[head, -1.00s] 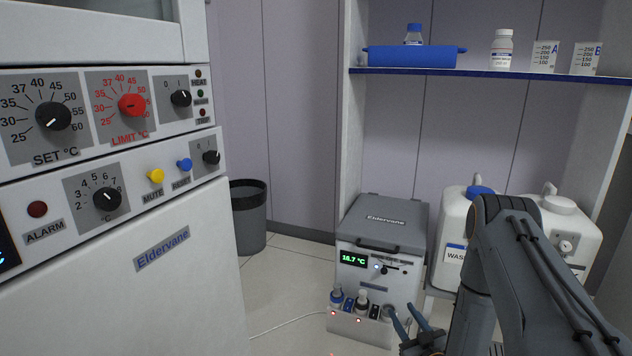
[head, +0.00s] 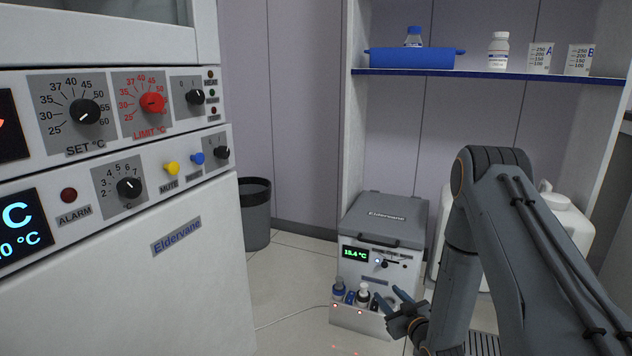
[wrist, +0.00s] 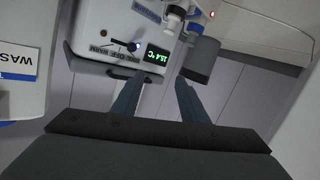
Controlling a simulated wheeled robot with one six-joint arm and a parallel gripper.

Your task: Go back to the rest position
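My gripper (head: 389,294) is low in front of the grey-lidded Eldervane cooler box (head: 384,232) in the head view. In the wrist view my gripper (wrist: 158,80) shows two blue-grey fingers spread apart with nothing between them. My dark grey arm is bent, with its elbow high at the right, and it covers part of the white containers. The box's green display (head: 355,254) reads 15.4 °C. Small bottles (head: 363,293) stand in a rack on the front of the box, close to the left of the fingers.
A large white Eldervane cabinet (head: 190,275) with knobs fills the left. A grey bin (head: 256,215) stands behind it. A shelf (head: 480,73) holds a blue tray (head: 414,58), a white bottle (head: 499,50) and two beakers. Open floor (head: 285,290) lies between cabinet and box.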

